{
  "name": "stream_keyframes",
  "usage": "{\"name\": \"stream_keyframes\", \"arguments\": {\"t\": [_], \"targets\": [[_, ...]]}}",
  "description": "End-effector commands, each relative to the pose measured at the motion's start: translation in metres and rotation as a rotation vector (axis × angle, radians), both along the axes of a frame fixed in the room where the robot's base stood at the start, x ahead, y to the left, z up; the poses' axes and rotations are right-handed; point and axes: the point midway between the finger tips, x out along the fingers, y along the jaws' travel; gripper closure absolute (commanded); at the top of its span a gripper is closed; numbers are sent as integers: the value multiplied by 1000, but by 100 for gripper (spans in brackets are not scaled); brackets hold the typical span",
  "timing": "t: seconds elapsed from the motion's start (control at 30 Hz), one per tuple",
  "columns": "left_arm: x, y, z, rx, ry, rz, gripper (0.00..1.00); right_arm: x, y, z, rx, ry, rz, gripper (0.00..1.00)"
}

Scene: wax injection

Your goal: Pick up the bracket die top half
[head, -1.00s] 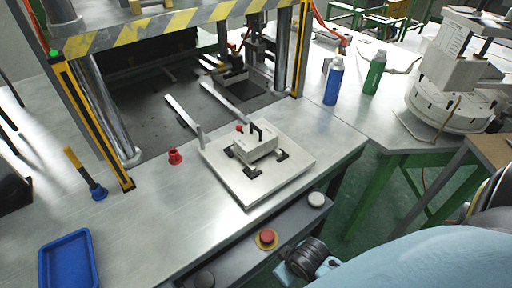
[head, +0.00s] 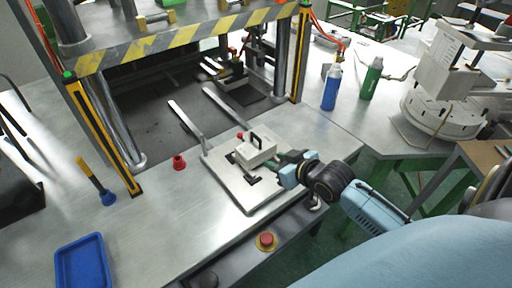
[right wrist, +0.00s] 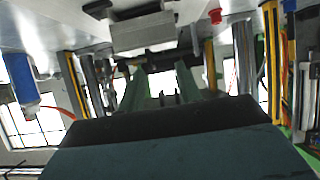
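The bracket die top half is a pale grey block (head: 254,155) with a black handle (head: 256,139) on top. It sits at the middle of the light metal plate (head: 248,200) on the bench. The block (right wrist: 145,33) appears upside down in the right wrist view, with a dark part like its handle (right wrist: 165,60) beyond my fingertips. My right gripper (head: 287,158) is at the block's right side in the head view. In the right wrist view its two fingers (right wrist: 158,80) are apart with nothing clearly between them. Contact cannot be told. My left gripper is out of view.
The press frame (head: 195,33) with striped bar stands behind the plate. A red cap (head: 179,163), a blue-based tool (head: 107,197) and a blue tray (head: 82,265) lie to the left. Blue (head: 332,88) and green (head: 371,79) bottles stand at back right. The bench front has a red button (head: 267,240).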

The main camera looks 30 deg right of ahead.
Motion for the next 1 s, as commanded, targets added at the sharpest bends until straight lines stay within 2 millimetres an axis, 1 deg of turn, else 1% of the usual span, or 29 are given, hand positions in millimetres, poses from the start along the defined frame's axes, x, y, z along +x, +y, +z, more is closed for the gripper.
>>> {"name": "stream_keyframes", "arguments": {"t": [0.03, 0.1, 0.23, 0.37, 0.5, 0.6, 0.73, 0.87, 1.0], "targets": [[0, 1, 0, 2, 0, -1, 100, 10, -11, 7, 5, -42, -7, 65], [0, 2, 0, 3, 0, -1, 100, 19, -21, 16, 17, -92, -15, 65], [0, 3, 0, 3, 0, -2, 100, 31, -29, 22, 27, -134, -22, 65], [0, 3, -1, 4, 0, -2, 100, 50, -28, 17, 29, -141, -23, 65], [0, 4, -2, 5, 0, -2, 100, 74, -25, 7, 29, -138, -22, 65], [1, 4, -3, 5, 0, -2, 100, 88, -23, 1, 30, -137, -22, 65], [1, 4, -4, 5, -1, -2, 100, 100, -22, -3, 28, -137, -21, 65], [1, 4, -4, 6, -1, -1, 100, 104, -21, -5, 27, -135, -21, 65], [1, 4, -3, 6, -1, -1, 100, 118, -17, -11, 30, -136, -21, 65]]}}
